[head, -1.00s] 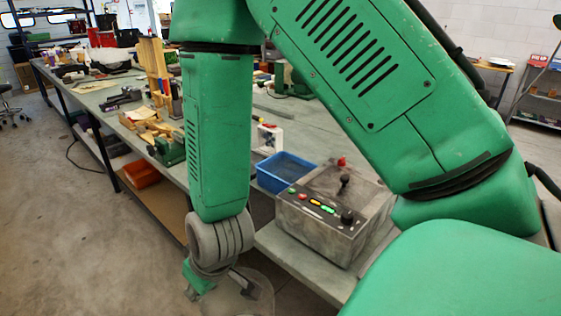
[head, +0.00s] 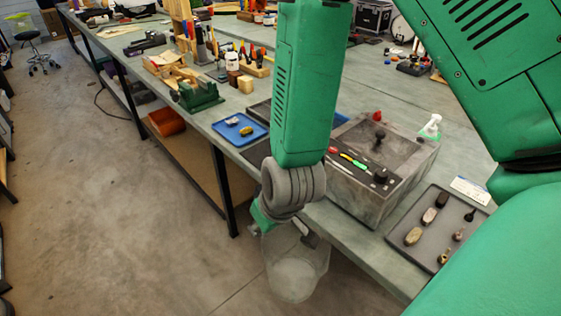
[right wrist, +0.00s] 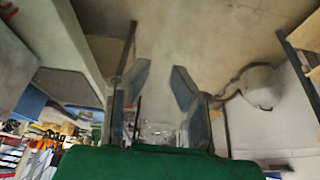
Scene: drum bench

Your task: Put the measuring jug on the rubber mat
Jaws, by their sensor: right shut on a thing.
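The measuring jug (head: 296,268) is a clear, see-through vessel in the head view. It hangs in the air in front of the bench edge, over the floor. My right gripper (head: 287,228) is shut on it near its upper part; the arm hides some of the grip. In the right wrist view the two fingers (right wrist: 160,95) show with clear material, faint, between and beyond them. A dark flat patch (head: 257,153) on the bench, partly behind my arm, may be the rubber mat; I cannot tell surely. My left gripper is not in view.
A dark tray (head: 425,240) with several small items lies near the front edge. A blue tray (head: 237,137) lies to the left.

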